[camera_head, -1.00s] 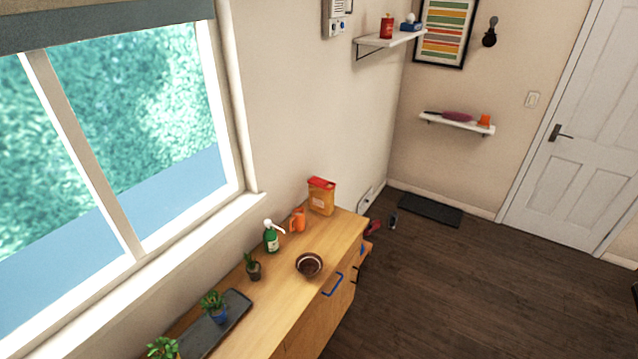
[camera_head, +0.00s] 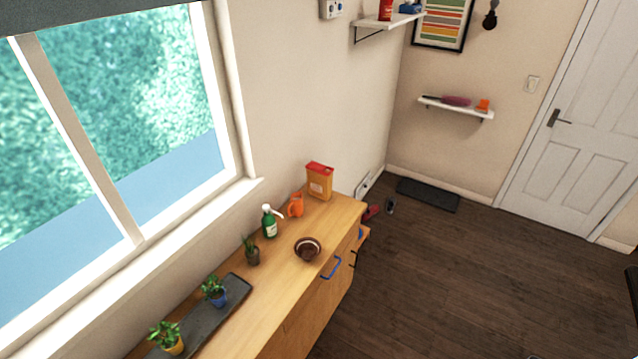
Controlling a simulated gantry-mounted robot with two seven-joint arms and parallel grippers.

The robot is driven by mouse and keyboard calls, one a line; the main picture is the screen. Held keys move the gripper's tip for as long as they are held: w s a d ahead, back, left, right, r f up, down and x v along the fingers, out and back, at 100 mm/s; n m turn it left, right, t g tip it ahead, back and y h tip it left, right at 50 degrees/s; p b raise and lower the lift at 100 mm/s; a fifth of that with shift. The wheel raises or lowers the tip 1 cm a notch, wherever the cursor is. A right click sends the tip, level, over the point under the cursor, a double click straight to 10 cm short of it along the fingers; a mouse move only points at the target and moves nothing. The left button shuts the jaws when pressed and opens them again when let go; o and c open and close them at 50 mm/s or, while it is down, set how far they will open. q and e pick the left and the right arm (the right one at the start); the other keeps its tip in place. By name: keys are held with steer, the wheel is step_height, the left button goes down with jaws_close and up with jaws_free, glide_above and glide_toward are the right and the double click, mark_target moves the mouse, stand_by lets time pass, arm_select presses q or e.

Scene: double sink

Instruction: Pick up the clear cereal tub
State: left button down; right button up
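The cereal tub (camera_head: 319,182) stands upright at the far end of the wooden counter, close to the wall. It has a red lid and an orange-yellow body with a pale label. An orange mug or pitcher (camera_head: 296,205) stands just in front of it, to the left. Neither of my grippers shows in the head view.
On the wooden counter (camera_head: 283,268) are a green pump bottle (camera_head: 269,222), a brown bowl (camera_head: 307,249), and small potted plants, two on a dark tray (camera_head: 238,289). A drawer (camera_head: 363,236) sticks out at the far end. Dark floor (camera_head: 450,270) is open to the right.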

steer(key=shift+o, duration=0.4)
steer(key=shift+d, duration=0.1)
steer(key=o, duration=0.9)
